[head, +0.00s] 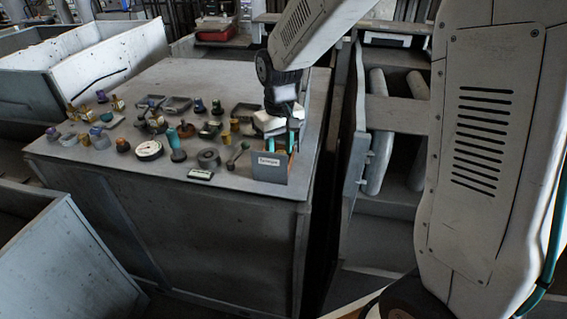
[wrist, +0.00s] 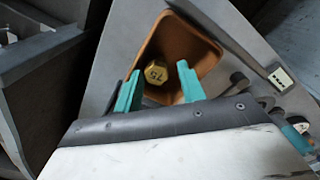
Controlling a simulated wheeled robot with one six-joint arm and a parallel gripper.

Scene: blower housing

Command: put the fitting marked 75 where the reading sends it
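A yellow hexagonal fitting (wrist: 156,72) lies inside a brown-lined bin (wrist: 203,42) in the wrist view. Its marking is upside down and looks like 75. My gripper (wrist: 158,84) has its two teal fingers apart, one to each side of the fitting's near end, with nothing clamped between them. In the head view my gripper (head: 285,143) is low over the labelled grey bin (head: 270,174) at the table's front right corner; the fitting is hidden there. A white round dial (head: 148,150) and a small display (head: 200,174) stand on the table; I cannot read either.
Several coloured fittings, knobs and small trays (head: 178,104) crowd the table (head: 190,75) left of my gripper. A dark round part (head: 208,158) and a green-ended rod (head: 236,158) lie near the bin. The back of the table is clear. A rack (head: 385,150) stands close on the right.

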